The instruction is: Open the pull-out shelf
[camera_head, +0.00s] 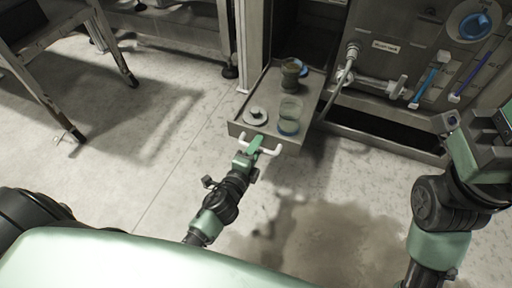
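The pull-out shelf (262,98) is a grey metal tray that stands out from the dark opening of the machine. On its front is a white bar handle (275,151). My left gripper (254,146) is at this handle, its green finger lying across the middle of the bar. From this angle I cannot tell whether the fingers are closed around it. My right gripper (478,130) is at the right edge, away from the shelf, partly cut off; its fingers do not show clearly.
On the shelf are a clear jar with a blue base (290,116), a dark cup (290,76) and a round lid (257,116). The machine panel (420,45) with pipes and a blue knob is at right. A metal table (50,50) stands at left. The floor before the shelf is clear, with a wet-looking stain.

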